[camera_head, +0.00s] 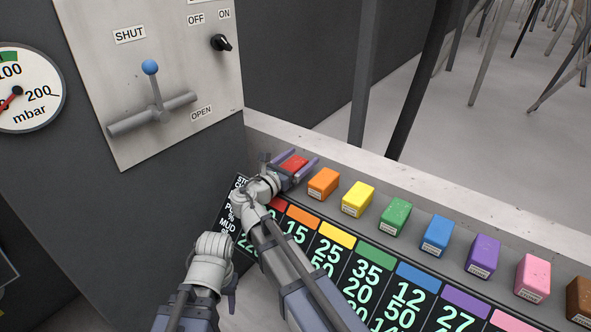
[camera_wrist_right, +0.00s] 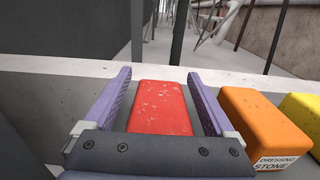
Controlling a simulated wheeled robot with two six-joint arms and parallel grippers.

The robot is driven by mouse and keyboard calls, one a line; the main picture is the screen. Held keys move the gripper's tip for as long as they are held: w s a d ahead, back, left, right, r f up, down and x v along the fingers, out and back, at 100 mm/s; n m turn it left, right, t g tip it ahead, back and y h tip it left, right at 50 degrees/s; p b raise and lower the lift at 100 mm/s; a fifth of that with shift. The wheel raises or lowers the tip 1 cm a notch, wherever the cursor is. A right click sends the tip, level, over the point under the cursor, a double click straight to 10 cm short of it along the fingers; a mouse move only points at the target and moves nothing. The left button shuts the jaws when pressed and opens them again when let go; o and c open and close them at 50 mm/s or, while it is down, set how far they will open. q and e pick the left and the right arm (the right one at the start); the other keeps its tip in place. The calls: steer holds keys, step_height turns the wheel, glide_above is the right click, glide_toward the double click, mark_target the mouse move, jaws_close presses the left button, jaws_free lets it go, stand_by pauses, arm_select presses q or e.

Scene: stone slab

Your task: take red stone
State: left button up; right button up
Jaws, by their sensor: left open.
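The red stone (camera_head: 293,164) is a small block at the left end of a row of coloured stones on the ledge. In the right wrist view the red stone (camera_wrist_right: 160,107) lies between the two purple fingers of my right gripper (camera_wrist_right: 160,90). These fingers are open, with a narrow gap on each side of the stone. In the head view my right gripper (camera_head: 294,168) reaches over the ledge around it. My left gripper (camera_head: 231,286) is low at the left, away from the stones; its fingers are mostly hidden.
An orange stone (camera_head: 323,184) stands just right of the red one, then a yellow stone (camera_head: 358,199) and several others. A numbered colour chart (camera_head: 370,285) lies in front. A grey panel with a blue-knobbed lever (camera_head: 150,68) stands left. A pale kerb (camera_head: 420,198) runs behind.

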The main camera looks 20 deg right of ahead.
mark_target(300, 159)
jaws_close()
stand_by(0.5)
steer(key=shift+r, duration=0.15)
step_height(300, 159, up, 10)
steer(key=p, duration=1)
